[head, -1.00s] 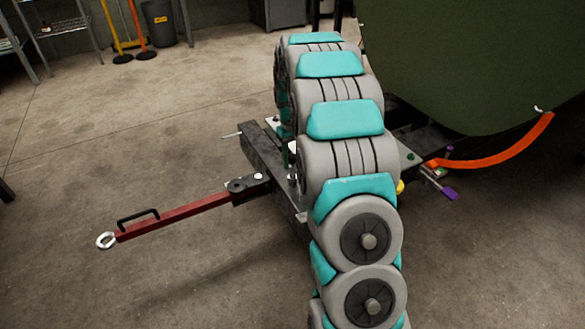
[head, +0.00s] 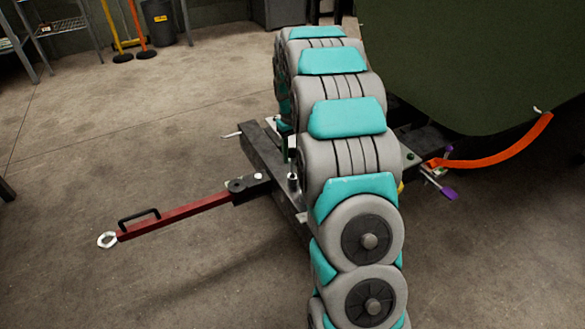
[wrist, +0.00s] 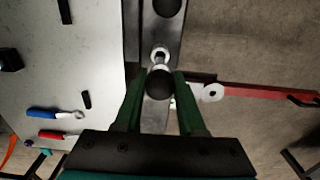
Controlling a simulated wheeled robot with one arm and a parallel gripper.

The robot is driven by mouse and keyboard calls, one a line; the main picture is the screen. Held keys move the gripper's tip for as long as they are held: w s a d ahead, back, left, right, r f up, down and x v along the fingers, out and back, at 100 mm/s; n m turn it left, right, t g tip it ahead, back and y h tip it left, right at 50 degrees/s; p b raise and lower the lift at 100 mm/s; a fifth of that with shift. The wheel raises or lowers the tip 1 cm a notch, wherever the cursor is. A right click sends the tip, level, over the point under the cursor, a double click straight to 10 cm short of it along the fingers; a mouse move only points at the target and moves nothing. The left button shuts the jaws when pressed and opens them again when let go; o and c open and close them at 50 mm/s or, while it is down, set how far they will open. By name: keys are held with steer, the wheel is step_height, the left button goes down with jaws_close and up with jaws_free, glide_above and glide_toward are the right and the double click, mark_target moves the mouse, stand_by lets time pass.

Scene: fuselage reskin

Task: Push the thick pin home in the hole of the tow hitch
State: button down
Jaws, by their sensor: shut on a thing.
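The thick pin (wrist: 159,84) shows in the wrist view as a dark round head with a bright metal part beyond it. My gripper (wrist: 159,76) has its two green fingers on either side of the pin and is shut on it. A bright metal ring (wrist: 160,54) lies just beyond the head on the dark beam; I cannot tell how deep the pin sits. The tow hitch (head: 250,187) has a red drawbar (head: 185,211) reaching left to a pale towing eye. In the head view my arm hides most of the gripper.
In the wrist view a pale surface (wrist: 60,75) at left carries a blue-handled tool (wrist: 44,113) and a red-handled tool (wrist: 50,135). A large green body (head: 470,70) stands at right, with an orange strap (head: 500,157) below.

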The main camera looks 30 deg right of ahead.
steer(key=shift+r, duration=0.7)
steer(key=shift+r+p, duration=0.8)
steer(key=shift+r, duration=0.65)
